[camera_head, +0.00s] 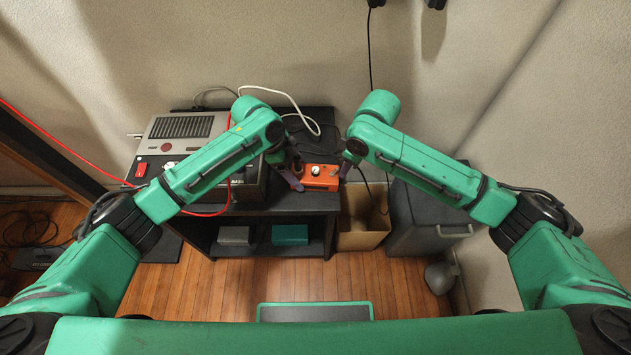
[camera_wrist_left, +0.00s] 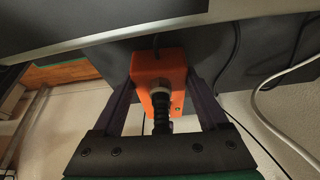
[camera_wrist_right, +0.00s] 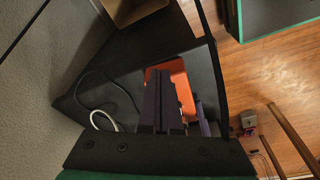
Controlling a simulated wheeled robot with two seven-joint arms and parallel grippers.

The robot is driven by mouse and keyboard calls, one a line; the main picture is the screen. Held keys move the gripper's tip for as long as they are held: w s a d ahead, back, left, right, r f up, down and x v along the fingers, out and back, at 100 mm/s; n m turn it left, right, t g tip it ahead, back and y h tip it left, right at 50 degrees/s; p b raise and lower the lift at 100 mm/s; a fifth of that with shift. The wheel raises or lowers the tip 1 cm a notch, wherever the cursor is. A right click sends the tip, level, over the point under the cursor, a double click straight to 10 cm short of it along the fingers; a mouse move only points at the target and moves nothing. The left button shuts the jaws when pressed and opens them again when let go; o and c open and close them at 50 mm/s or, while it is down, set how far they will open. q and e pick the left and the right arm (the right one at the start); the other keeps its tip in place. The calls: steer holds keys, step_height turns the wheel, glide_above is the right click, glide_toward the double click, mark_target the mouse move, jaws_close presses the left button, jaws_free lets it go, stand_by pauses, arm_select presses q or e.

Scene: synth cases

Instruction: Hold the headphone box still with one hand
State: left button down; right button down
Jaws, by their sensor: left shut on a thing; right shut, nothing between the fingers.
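The headphone box is a small orange box (camera_head: 320,177) with pale knobs, on the right part of the dark bench top. My left gripper (camera_head: 296,174) is shut on it from the left side. In the left wrist view the orange box (camera_wrist_left: 148,70) sits between the two fingers, and a black ribbed plug with a silver collar stands at its near face. My right gripper (camera_head: 347,167) is shut and empty, just right of the box. In the right wrist view its closed fingers (camera_wrist_right: 160,78) cover part of the orange box (camera_wrist_right: 180,72).
A grey device (camera_head: 183,130) with a red switch stands at the left of the bench (camera_head: 285,203). White and black cables run behind the box. A cardboard bin (camera_head: 361,225) and a grey container (camera_head: 420,215) stand on the floor at right.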

arm_select(q)
steer(key=shift+d, duration=0.1)
arm_select(e)
steer(key=shift+a, duration=0.9)
steer(key=w+v, duration=0.1)
steer(key=v, duration=0.7)
steer(key=shift+d, duration=0.15)
stand_by(0.4)
steer(key=shift+s+r, duration=0.1)
steer(key=shift+r, duration=0.05)
